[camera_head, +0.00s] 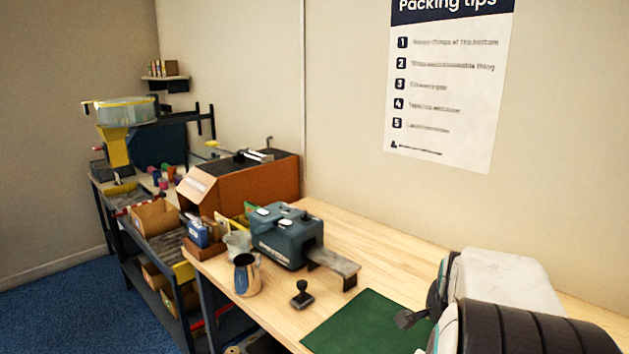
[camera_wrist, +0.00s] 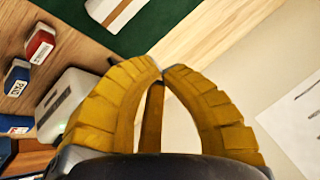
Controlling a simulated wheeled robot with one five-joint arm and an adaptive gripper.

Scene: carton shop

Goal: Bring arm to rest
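My gripper (camera_wrist: 160,72) has yellow ribbed fingers whose tips meet; I see nothing held between them. It is seen close up in the wrist view, above the wooden bench (camera_wrist: 200,30). In the head view, pale and black parts of my arm fill the lower right corner, and the gripper cannot be made out there.
A green mat (camera_head: 365,325) lies on the bench, with a black-handled stamp (camera_head: 302,294), a metal jug (camera_head: 246,274) and a blue-grey machine (camera_head: 287,237) to its left. The wrist view shows a red-and-white block (camera_wrist: 39,46) and a grey-white object (camera_wrist: 66,104). A poster (camera_head: 448,85) hangs behind.

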